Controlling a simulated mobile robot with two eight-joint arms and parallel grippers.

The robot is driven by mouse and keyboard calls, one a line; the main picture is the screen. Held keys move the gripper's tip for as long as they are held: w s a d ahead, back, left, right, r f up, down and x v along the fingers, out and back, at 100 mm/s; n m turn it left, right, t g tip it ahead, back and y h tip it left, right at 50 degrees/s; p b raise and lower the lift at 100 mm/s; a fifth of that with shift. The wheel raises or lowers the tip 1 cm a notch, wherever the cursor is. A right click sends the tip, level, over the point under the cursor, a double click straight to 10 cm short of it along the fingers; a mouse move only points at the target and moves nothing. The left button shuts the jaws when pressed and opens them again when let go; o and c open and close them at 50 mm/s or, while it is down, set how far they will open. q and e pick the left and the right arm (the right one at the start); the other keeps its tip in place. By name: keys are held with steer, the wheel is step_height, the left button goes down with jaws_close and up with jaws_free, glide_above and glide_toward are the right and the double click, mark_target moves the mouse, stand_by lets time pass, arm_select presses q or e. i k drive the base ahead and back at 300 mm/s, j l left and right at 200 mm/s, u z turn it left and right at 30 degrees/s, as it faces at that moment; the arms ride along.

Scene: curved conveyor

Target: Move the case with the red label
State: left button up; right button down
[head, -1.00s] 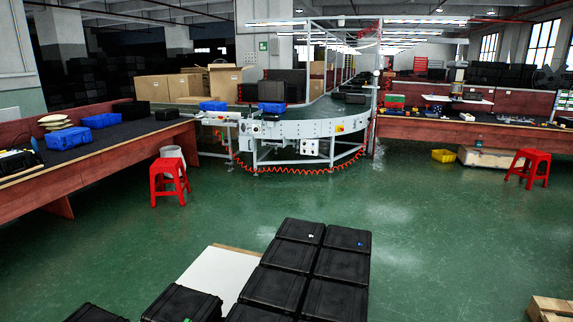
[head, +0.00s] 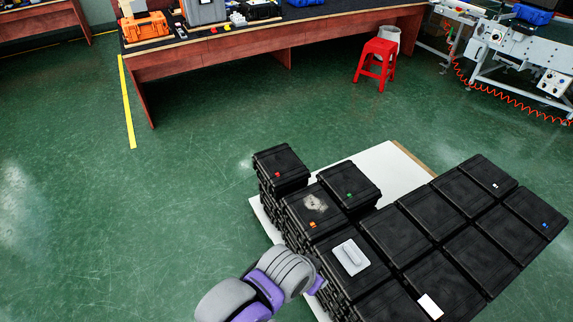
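The black case with the red label (head: 284,158) sits on top of a stack at the far left corner of the group of black cases in the head view. Its small red label shows on the lid. My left gripper (head: 316,284), at the end of a grey and purple arm from the bottom, is beside the near-left stacks, apart from the red-label case. Its fingers are too hidden to tell their opening. My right gripper is out of view.
Neighbouring cases carry an orange label (head: 312,225) and a green label (head: 349,195). The stacks stand on a white board (head: 392,172). A red stool (head: 377,62) stands before the workbench (head: 215,60). Green floor is clear at left.

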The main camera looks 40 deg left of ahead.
mark_target(281, 171)
steer(key=u, duration=1.55)
steer(key=z, duration=0.5)
steer(key=i+j+z, duration=0.1)
steer(key=z, duration=0.35)
steer(key=j+z, duration=0.2)
steer(key=z, duration=0.3)
steer(key=i+j+z, duration=0.1)
steer(key=j+z, duration=0.15)
steer(key=z, duration=0.2)
steer(key=j+z, duration=0.75)
steer(key=j, duration=0.25)
steer(key=k+j+z, duration=0.15)
steer(key=j, duration=0.2)
steer(key=j+z, duration=0.15)
steer(key=j, duration=0.2)
steer(key=k+j+z, duration=0.15)
steer(key=j, duration=0.2)
steer(key=k+j, duration=0.15)
steer(key=j, duration=0.25)
steer(key=k+j, duration=0.2)
steer(key=j, duration=0.25)
steer(key=k+j+z, duration=0.1)
steer(key=j, duration=0.3)
steer(key=k+j, duration=0.25)
steer(key=j, duration=0.15)
steer(key=k+j, duration=0.15)
steer(key=j, duration=0.25)
